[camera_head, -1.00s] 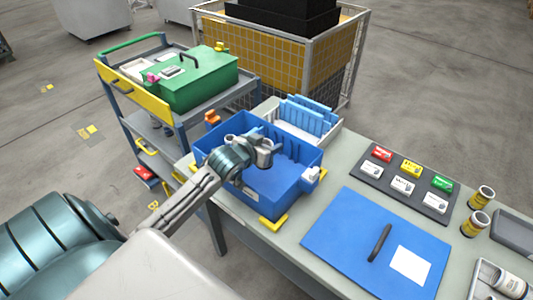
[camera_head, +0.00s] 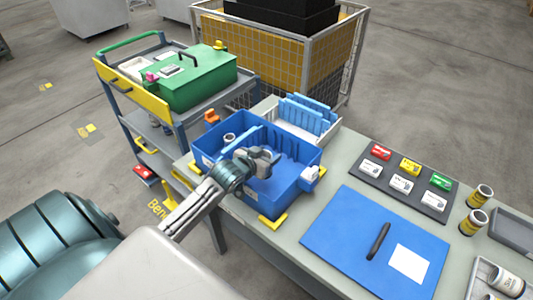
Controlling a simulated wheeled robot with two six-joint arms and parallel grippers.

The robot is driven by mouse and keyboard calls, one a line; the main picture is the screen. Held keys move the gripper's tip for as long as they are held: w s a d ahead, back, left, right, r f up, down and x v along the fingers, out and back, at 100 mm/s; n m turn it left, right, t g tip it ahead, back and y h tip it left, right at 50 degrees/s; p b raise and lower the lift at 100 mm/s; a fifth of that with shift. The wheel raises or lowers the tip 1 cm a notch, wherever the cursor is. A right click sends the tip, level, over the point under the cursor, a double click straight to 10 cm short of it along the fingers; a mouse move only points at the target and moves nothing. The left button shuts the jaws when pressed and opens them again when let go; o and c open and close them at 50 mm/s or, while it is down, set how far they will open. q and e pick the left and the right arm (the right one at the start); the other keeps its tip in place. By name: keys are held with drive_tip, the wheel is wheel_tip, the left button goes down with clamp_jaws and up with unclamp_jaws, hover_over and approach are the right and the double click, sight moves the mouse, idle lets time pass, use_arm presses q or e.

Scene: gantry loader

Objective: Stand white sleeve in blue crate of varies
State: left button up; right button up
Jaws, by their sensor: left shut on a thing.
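The blue crate (camera_head: 287,203) stands open on the table, with a blue divider (camera_head: 250,137) inside. A white sleeve (camera_head: 229,139) stands upright in its left part. My left gripper (camera_head: 268,160) is over the crate's middle, right of the divider, and shut on a pale thing that looks like a white sleeve (camera_head: 265,169). The gripper hides most of it, so I cannot tell whether it touches the crate floor. My right gripper is not in view.
A white bin with blue dividers (camera_head: 308,112) stands behind the crate. A blue lid (camera_head: 345,236) lies to the right. A dark tray of coloured blocks (camera_head: 437,202) and yellow-banded cylinders (camera_head: 474,222) are farther right. A cart with a green box (camera_head: 195,80) stands back left.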

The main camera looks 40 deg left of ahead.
use_arm(q)
drive_tip(key=o, duration=1.3)
drive_tip(key=shift+r, duration=0.15)
drive_tip(key=v, duration=0.8)
drive_tip(key=b+v, duration=0.1)
drive_tip(key=v, duration=0.3)
drive_tip(key=shift+s+r, duration=0.1)
drive_tip(key=shift+r, duration=0.3)
